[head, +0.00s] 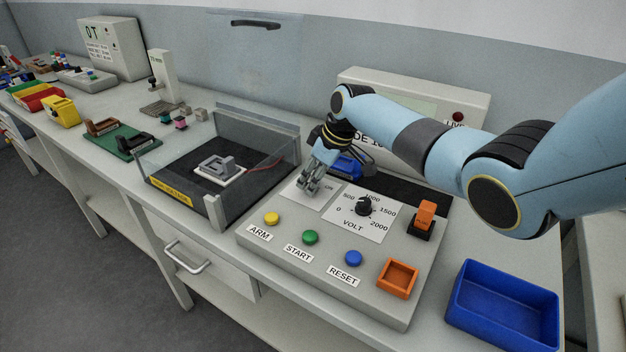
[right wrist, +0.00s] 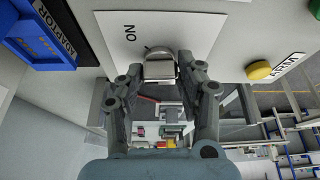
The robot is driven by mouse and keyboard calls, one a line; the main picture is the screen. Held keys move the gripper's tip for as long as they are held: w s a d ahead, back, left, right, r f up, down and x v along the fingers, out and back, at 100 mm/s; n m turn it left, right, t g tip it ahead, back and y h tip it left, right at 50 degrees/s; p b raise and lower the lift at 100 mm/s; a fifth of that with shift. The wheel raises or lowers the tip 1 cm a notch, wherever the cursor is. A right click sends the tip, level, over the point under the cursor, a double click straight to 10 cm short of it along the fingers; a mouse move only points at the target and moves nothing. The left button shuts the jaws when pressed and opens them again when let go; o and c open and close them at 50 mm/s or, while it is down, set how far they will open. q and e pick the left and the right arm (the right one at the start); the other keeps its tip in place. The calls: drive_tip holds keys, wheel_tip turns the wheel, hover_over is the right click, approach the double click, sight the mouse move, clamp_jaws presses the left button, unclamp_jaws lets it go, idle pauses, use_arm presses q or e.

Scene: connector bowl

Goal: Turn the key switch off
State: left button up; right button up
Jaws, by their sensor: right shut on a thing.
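The key switch (right wrist: 159,68) is a round grey metal piece with a flat key standing out from a white plate (right wrist: 112,35) marked ON. My right gripper (right wrist: 161,76) is shut on the key, one finger on each side. In the head view my right gripper (head: 308,187) reaches down to the upper left of the grey control panel (head: 277,239), and its fingers hide the key switch. The plate's lettering is mostly covered, so which way the key points is hard to tell. My left gripper is not in view.
The voltage knob (head: 365,206) is right of my gripper. The yellow ARM (head: 271,218), green START (head: 310,237) and blue RESET (head: 353,258) buttons line the front. A clear-walled box (head: 215,214) stands close on the left, a blue adaptor (head: 347,167) behind, a blue bin (head: 503,306) at right.

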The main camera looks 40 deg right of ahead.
drive_tip(key=n+b, duration=0.1)
drive_tip(key=n, duration=0.1)
drive_tip(key=n+g+y+b, duration=0.1)
drive_tip(key=n+b, duration=0.1)
drive_tip(key=shift+w+d+f, duration=0.1)
drive_tip(key=shift+w+d, duration=0.05)
drive_tip(key=shift+n+g+y+b, duration=0.6)
drive_tip(key=shift+n+b, duration=1.15)
drive_tip(key=shift+n, duration=0.25)
drive_tip(key=o, duration=1.2)
drive_tip(key=shift+c, duration=0.2)
drive_tip(key=shift+r, duration=0.2)
drive_tip(key=v, duration=1.2)
